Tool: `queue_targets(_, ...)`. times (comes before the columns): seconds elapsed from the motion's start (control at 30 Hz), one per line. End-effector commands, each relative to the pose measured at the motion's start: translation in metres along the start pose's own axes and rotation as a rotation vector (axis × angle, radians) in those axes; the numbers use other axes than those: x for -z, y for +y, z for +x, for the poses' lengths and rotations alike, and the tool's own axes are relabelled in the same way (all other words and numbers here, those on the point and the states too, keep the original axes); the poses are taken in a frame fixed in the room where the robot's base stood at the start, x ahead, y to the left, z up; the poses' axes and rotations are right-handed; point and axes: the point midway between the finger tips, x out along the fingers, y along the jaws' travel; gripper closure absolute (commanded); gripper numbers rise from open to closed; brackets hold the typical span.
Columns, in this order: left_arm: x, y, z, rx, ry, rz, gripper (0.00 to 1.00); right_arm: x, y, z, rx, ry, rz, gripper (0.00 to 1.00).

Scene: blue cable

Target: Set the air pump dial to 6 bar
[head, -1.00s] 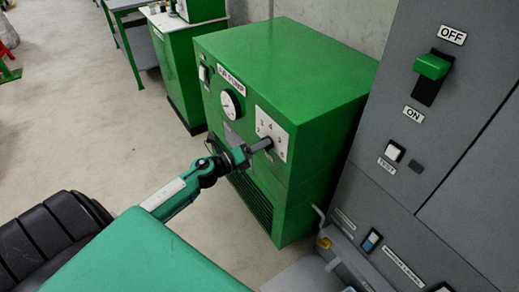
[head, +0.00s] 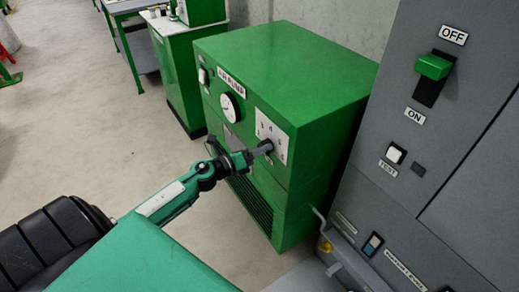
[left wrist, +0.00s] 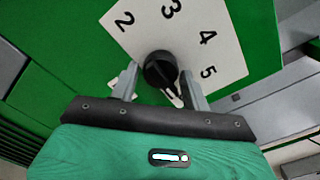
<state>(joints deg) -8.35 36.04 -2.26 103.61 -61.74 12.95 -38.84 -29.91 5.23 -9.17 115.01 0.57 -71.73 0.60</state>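The green air pump (head: 285,80) stands in the middle of the head view, with a round white gauge (head: 231,107) and a white dial plate (head: 276,128) on its front. My left gripper (head: 262,149) is at the dial plate. In the left wrist view the black dial knob (left wrist: 160,68) lies between my left gripper's two fingers (left wrist: 158,80). The fingers are apart, with a small gap visible beside the knob. The plate (left wrist: 225,62) shows 2, 3, 4 and 5; other marks are hidden by the fingers. I cannot tell the knob's setting surely. My right gripper is out of view.
A grey cabinet (head: 450,130) with a green OFF/ON lever (head: 433,67) and a TEST button (head: 396,153) stands close on the right. A green cabinet (head: 180,70) stands behind the pump. The floor (head: 90,130) on the left is clear.

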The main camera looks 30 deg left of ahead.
Motion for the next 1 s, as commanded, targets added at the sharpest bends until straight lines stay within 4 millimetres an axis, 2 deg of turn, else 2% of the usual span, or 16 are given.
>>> queue_targets(0.33, -0.001, 0.000, 0.000, 0.000, -0.003, -0.001, 0.40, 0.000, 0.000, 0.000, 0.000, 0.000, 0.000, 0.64)
queue_targets(0.47, 0.000, 0.000, -0.006, 0.000, -0.002, -0.001, 0.40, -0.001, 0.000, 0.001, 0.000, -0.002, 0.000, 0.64)
queue_targets(0.67, 0.001, 0.002, -0.032, -0.002, -0.001, -0.001, 0.40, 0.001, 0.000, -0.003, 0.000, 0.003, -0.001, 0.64)
queue_targets(1.0, 0.001, 0.001, -0.087, -0.003, -0.002, -0.002, 0.40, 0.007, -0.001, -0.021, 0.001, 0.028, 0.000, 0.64)
